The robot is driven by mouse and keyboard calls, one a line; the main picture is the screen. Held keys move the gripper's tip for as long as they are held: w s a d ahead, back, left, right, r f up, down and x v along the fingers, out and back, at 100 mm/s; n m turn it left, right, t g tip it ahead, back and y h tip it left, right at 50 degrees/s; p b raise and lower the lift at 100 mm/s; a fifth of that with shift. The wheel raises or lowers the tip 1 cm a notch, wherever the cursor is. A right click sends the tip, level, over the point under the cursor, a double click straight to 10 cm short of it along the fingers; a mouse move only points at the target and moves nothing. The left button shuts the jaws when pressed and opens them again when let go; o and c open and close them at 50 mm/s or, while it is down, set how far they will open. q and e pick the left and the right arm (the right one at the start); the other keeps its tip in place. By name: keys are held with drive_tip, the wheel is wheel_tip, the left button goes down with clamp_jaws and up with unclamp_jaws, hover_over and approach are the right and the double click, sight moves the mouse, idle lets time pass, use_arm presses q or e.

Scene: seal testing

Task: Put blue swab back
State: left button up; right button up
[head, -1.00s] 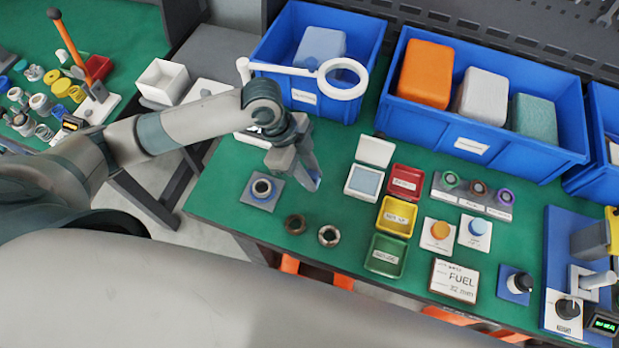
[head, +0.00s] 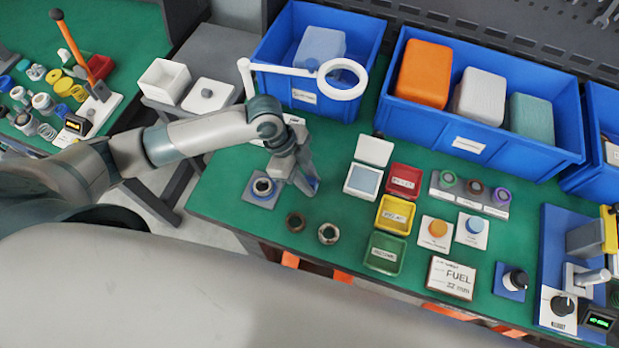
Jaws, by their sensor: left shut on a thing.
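My left gripper (head: 304,184) reaches down over the green table, just right of the grey block with a dark ring. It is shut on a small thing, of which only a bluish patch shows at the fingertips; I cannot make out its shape. A round blue pad (head: 474,226) sits on a white labelled base at the middle right. An orange pad (head: 437,229) on a like base is to its left. I cannot tell whether these are swabs or stands. My right gripper is not in view.
The grey block (head: 262,198) holds a dark ring. Two loose rings (head: 328,234) lie in front of the gripper. Red, yellow and green trays (head: 386,253) stand to the right. A white magnifier ring (head: 343,78) and blue bins (head: 475,145) stand behind.

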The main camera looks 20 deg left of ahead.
use_arm(q)
drive_tip(key=shift+f, duration=0.1)
drive_tip(key=o, duration=1)
drive_tip(key=shift+b+v, duration=1.2)
drive_tip(key=shift+v, duration=4.9)
drive_tip(key=shift+d, duration=0.1)
